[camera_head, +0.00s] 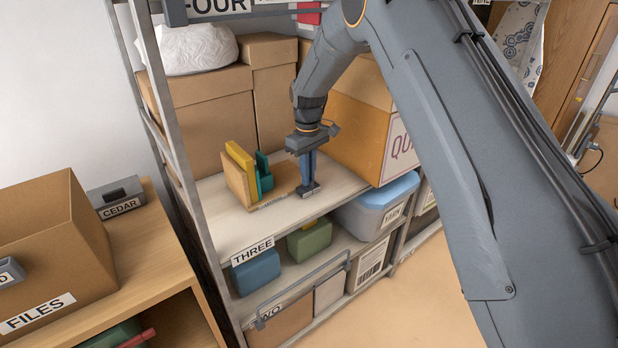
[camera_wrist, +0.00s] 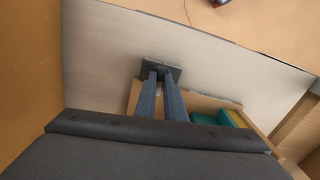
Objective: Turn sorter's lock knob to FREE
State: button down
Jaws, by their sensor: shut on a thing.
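The sorter (camera_head: 238,184) is a light wooden rack on the shelf marked THREE, holding a yellow piece and teal pieces upright. It also shows at the lower right in the wrist view (camera_wrist: 207,102), partly hidden by my gripper. A small dark plate (camera_wrist: 173,73) lies at the end of the sorter's base. My gripper (camera_head: 308,184) points down at this plate, and its two blue-grey fingers are shut on the small dark lock knob (camera_wrist: 160,69). The fingertips cover most of the knob, and its setting cannot be read.
A large orange-tan box (camera_head: 357,130) stands close to the right of my gripper. Brown cartons (camera_head: 205,115) stand behind the sorter. A shelf upright (camera_head: 178,130) rises at the left. Bare shelf (camera_head: 233,226) lies in front of the sorter.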

jog(key=m+b, duration=0.1)
jog(key=m, duration=0.4)
jog(key=shift+a+m, duration=0.1)
jog(key=shift+m, duration=0.2)
jog(key=m, duration=0.4)
jog(key=shift+m+b, duration=0.35)
jog(key=shift+m, duration=0.05)
jog(key=c, duration=1.8)
grip_release()
jog(key=shift+c, duration=0.2)
jog(key=shift+r+b, duration=0.95)
jog(key=shift+r, duration=3)
